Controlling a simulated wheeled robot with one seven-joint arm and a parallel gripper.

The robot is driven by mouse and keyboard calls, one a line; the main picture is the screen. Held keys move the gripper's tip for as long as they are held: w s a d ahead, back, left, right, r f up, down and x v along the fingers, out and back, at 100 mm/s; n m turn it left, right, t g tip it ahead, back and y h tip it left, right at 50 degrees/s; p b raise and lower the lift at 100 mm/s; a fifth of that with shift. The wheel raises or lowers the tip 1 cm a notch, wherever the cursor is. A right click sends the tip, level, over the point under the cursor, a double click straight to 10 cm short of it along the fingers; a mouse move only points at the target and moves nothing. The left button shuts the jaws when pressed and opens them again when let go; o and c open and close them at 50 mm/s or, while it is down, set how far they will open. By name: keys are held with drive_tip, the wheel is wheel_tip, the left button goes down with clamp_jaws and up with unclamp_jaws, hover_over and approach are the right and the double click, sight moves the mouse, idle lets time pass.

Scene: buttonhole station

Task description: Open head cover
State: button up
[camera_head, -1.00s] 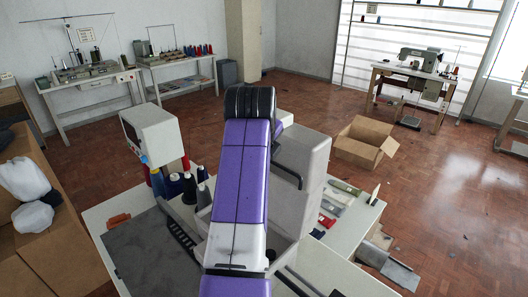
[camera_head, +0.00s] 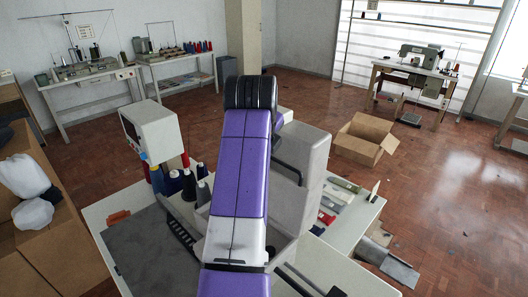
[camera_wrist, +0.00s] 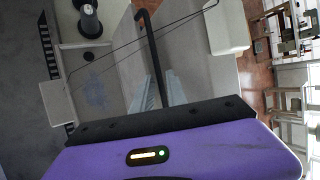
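The buttonhole machine's grey head (camera_head: 302,145) stands on a white table, partly hidden behind my purple arm in the head view. A black bar-shaped handle (camera_head: 287,170) shows on its side. In the wrist view a black bent bar (camera_wrist: 147,45) runs over a pale grey surface (camera_wrist: 105,88) towards the middle of my gripper (camera_wrist: 160,95). The gripper's purple body and black front edge fill the bottom of that view. Narrow grey ribbed parts lie close beside the bar, and I cannot tell whether they are my fingers or whether they touch it. The gripper is hidden in the head view.
A white control box (camera_head: 152,130) and several thread cones (camera_head: 188,185) stand left of the machine head. Small tools and swatches (camera_head: 335,200) lie on the table's right. An open cardboard box (camera_head: 365,138) is on the floor. Open floor lies to the right.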

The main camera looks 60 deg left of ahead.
drive_tip(key=b+v, duration=0.1)
drive_tip(key=v, duration=0.5)
drive_tip(key=shift+d+r+b, duration=0.2)
drive_tip(key=shift+r+b, duration=0.05)
drive_tip(key=shift+b, duration=0.15)
drive_tip(key=shift+s, duration=0.1)
